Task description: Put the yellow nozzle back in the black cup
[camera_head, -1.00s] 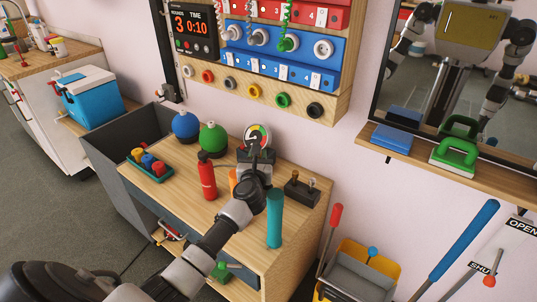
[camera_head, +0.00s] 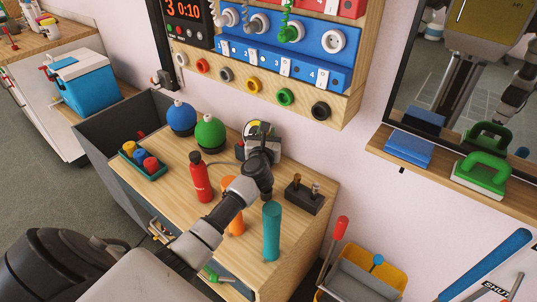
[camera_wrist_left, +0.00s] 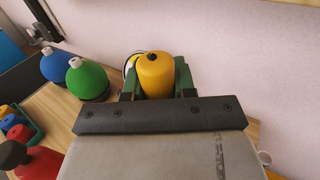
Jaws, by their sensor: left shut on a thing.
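The yellow nozzle (camera_wrist_left: 155,78) sits between the green fingers of my left gripper (camera_wrist_left: 157,70) in the left wrist view. The gripper is shut on it, and a dark hole shows in the nozzle's top. In the head view my left gripper (camera_head: 263,162) is over the back of the wooden bench, in front of the gauge; the nozzle cannot be made out there. A black round socket (camera_head: 320,110), possibly the black cup, is at the right end of the row on the wall board. My right gripper is not in view.
The bench (camera_head: 175,165) bears a red bottle (camera_head: 200,180), a teal cylinder (camera_head: 271,232), an orange cylinder (camera_head: 234,190), a block with pegs (camera_head: 305,194), and blue (camera_head: 181,118) and green (camera_head: 210,132) round flasks. A gauge (camera_head: 258,129) stands behind the gripper.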

